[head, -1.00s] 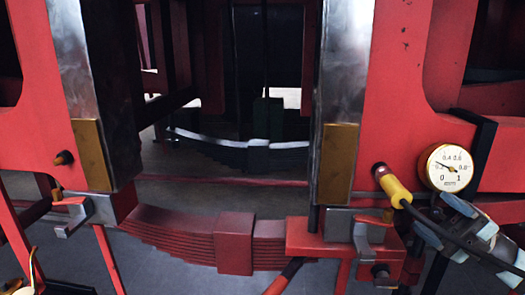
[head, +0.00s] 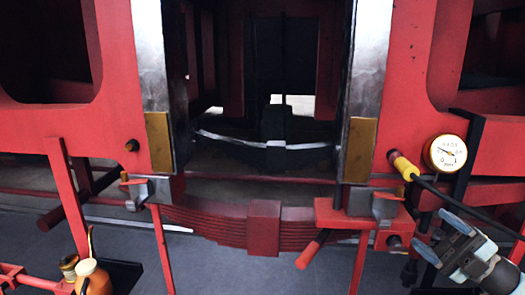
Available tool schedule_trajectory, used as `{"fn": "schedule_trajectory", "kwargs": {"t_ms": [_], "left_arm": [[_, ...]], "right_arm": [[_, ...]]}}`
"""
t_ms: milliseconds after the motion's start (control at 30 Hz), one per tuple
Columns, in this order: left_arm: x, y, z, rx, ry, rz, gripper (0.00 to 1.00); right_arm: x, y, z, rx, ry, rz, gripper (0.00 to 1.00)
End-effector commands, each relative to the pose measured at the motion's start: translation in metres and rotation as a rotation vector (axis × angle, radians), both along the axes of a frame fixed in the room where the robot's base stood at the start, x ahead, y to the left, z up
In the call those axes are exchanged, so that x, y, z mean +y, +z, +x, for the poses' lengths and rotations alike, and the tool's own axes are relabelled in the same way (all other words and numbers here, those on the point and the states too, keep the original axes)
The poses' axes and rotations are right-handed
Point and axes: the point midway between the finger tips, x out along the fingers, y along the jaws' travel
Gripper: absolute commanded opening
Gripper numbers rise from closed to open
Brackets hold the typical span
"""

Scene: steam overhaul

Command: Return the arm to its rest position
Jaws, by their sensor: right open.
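My right gripper (head: 440,237) is at the lower right in the head view, below the round dial gauge (head: 445,153). Its two blue-grey fingers are apart, and I see nothing held between them. The gauge has a white face and a brass rim, and it sits against the red frame. A yellow-sleeved fitting (head: 404,166) is at the frame just left of the gauge. A dark rod or hose runs from it down to the right, passing just above my gripper; I cannot tell whether they touch. My left gripper is not in view.
The red locomotive frame (head: 408,110) fills both sides, with steel guides (head: 372,75) around a dark opening. A red leaf spring (head: 264,228) hangs low in the middle. An orange jug (head: 93,277) stands at the lower left. Grey floor (head: 225,268) shows below.

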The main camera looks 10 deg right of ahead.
Motion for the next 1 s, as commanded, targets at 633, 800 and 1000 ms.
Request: {"fn": "schedule_trajectory", "kwargs": {"t_ms": [633, 800, 1000], "left_arm": [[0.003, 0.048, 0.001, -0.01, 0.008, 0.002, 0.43], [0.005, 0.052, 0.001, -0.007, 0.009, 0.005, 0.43], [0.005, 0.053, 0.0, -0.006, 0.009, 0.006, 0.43]], "right_arm": [[0.102, -0.328, -0.063, 1.362, -0.592, 0.474, 0.65], [0.145, -0.378, -0.115, 1.652, -0.672, 0.52, 0.65], [0.163, -0.395, -0.138, 1.77, -0.702, 0.532, 0.65]]}}
